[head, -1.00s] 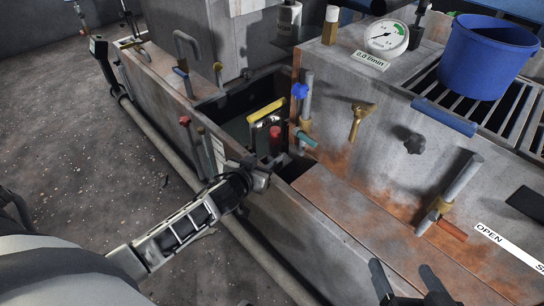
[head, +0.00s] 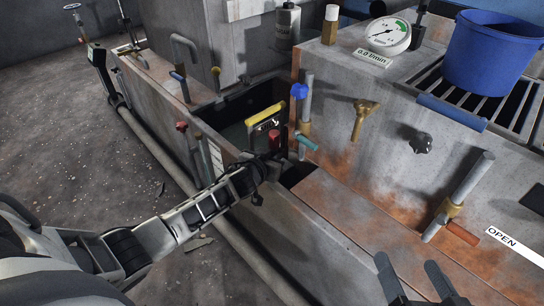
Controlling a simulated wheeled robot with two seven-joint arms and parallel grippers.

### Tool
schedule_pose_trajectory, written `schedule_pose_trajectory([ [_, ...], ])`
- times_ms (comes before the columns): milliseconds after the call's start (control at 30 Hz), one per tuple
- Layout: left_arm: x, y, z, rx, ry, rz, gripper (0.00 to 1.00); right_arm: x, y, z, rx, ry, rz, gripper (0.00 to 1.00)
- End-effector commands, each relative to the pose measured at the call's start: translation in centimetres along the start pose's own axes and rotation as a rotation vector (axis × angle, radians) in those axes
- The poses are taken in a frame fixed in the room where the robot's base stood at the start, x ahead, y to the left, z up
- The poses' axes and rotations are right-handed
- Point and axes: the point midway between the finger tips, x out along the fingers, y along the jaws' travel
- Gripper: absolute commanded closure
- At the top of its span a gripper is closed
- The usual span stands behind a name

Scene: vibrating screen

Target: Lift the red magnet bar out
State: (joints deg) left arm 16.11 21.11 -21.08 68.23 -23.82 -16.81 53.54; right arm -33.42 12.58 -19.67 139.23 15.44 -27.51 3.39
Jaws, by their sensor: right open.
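A red upright piece (head: 274,137), which looks like the red magnet bar, stands in the dark opening of the trough, beside a yellow-topped part (head: 265,114). Its lower part is hidden. My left gripper (head: 275,162) reaches over the trough's near wall, just below the red piece in the picture. Its fingers are dark and small, so I cannot tell whether they touch it or are apart. My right gripper (head: 418,280) is open and empty at the bottom right, over the rusty ledge.
A blue-knobbed pipe (head: 300,92) and a teal handle (head: 306,142) stand close right of the opening. The concrete trough wall (head: 265,220) runs below my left arm. A blue bucket (head: 490,55) sits on a grate at the right.

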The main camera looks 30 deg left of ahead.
Motion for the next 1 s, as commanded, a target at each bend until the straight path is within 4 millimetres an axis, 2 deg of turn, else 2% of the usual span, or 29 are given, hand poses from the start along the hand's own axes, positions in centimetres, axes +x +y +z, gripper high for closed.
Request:
schedule_pose_trajectory([
  [33,0.0,0.0,0.0,0.000,0.000,0.000,0.95,0.0,0.0,0.0,0.000,0.001,0.000,0.24],
  [67,0.0,0.0,0.0,0.000,0.000,0.000,1.00,0.0,0.0,0.0,-0.001,0.001,0.000,0.24],
  [367,-0.2,0.0,-0.7,-0.001,0.003,0.001,1.00,-0.1,-0.1,-0.6,0.001,0.001,0.003,0.24],
  [1000,-1.8,0.0,-4.3,-0.002,0.002,0.001,1.00,-1.0,-1.4,-4.0,-0.001,-0.003,0.002,0.24],
])
